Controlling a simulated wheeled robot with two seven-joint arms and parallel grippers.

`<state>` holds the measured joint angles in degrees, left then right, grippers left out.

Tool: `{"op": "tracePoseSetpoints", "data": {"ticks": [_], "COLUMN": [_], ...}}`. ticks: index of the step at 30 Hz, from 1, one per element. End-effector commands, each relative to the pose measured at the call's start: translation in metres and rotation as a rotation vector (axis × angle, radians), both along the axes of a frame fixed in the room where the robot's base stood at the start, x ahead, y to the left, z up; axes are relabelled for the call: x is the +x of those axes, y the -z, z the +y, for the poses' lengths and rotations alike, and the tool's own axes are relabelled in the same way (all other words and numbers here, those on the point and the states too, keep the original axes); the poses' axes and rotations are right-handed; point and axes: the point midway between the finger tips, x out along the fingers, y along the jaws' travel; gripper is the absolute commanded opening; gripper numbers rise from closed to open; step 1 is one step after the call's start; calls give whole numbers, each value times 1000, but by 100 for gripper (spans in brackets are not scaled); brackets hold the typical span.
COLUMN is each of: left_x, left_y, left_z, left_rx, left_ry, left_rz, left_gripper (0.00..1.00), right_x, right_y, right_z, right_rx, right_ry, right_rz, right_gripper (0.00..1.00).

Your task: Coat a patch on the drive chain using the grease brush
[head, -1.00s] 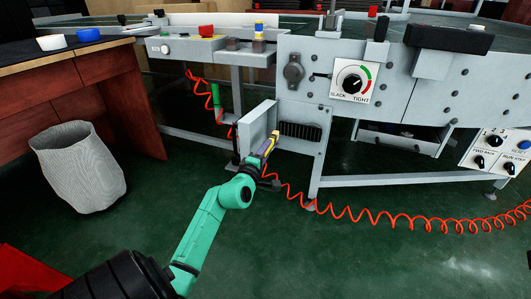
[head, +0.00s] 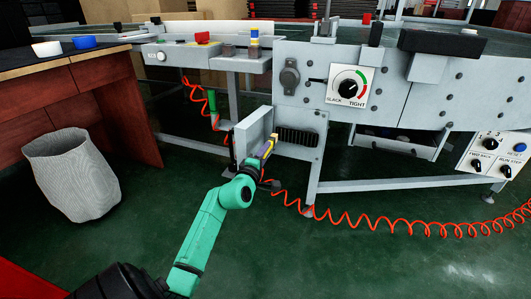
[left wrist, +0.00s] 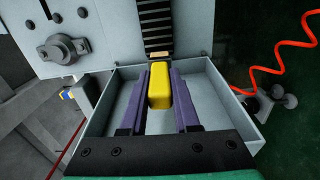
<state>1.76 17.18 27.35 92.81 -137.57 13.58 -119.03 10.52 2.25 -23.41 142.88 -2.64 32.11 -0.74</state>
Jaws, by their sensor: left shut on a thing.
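My left gripper (head: 267,150) has purple fingers, shown closely in the left wrist view (left wrist: 160,98). It is shut on the yellow handle of the grease brush (left wrist: 160,86). The brush's tan tip (left wrist: 160,54) points at the lower end of the dark, segmented drive chain (left wrist: 156,24). I cannot tell whether the tip touches it. In the head view the chain (head: 297,137) shows as a dark strip in the machine's side panel, right of the gripper. A grey open box-like cover (left wrist: 210,80) surrounds the fingers in the wrist view. My right gripper is not in view.
A coiled red hose (head: 380,222) runs along the floor at right. A white waste basket (head: 72,172) stands left, beside the wooden bench (head: 80,95).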

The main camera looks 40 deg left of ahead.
Motion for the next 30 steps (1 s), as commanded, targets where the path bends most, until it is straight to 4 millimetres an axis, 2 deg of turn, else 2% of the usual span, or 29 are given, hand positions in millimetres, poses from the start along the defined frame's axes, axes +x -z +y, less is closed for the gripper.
{"op": "tracePoseSetpoints", "data": {"ticks": [30], "left_x": [14], "left_y": [0], "left_z": [4], "left_rx": [1], "left_ry": [0], "left_rz": [-2], "left_gripper": [0], "right_x": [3], "right_y": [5], "right_z": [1], "right_rx": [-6], "right_ry": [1], "right_rz": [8], "right_gripper": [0]}}
